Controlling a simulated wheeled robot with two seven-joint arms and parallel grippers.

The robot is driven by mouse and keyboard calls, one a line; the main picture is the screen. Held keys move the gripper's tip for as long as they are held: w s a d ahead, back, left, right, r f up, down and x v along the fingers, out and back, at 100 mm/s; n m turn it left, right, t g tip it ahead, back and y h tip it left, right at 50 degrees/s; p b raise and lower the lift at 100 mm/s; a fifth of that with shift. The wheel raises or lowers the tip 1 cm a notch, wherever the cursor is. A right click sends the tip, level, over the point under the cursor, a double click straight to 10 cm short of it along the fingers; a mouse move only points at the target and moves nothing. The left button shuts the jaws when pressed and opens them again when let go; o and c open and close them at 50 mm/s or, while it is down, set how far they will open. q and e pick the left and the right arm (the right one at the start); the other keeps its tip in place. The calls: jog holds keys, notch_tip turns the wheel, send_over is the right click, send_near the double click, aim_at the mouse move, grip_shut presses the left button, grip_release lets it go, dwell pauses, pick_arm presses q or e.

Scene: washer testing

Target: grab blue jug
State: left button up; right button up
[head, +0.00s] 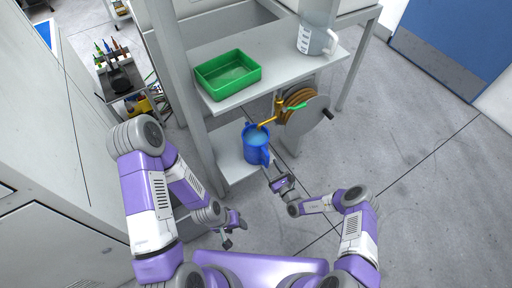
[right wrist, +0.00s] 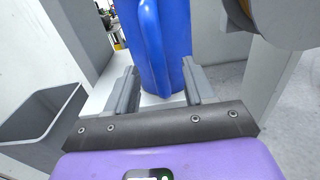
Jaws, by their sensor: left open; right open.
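The blue jug (head: 253,157) stands upright on the low white shelf, under an orange tap. In the right wrist view, the blue jug (right wrist: 177,40) fills the upper middle with its handle facing me. My right gripper (head: 274,178) is open just in front of the jug on its handle side. Its two fingers (right wrist: 160,85) appear on either side of the handle in the right wrist view; I see no grip. My left gripper (head: 236,232) is open and empty, low and well short of the shelf.
A green tray (head: 228,88) and a clear measuring jug (head: 316,40) stand on the upper shelf (head: 275,55). A hose reel (head: 306,112) with the orange tap (head: 268,122) hangs just right of the blue jug. A grey bin (right wrist: 42,118) shows left. Floor at right is clear.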

aim_at(269, 164)
jog(key=b+x, duration=0.1)
jog(key=x, duration=0.2)
jog(key=shift+w+a+r, duration=0.1)
jog(key=shift+w+a, duration=0.15)
jog(key=shift+w, duration=0.05)
jog(key=shift+w+a+r, duration=0.1)
jog(key=shift+w+a, duration=0.05)
jog(key=shift+w, duration=0.05)
jog(key=shift+c, duration=0.4)
grip_shut()
dwell(0.5)
jog(key=shift+w+r, duration=0.1)
jog(key=shift+r, duration=0.1)
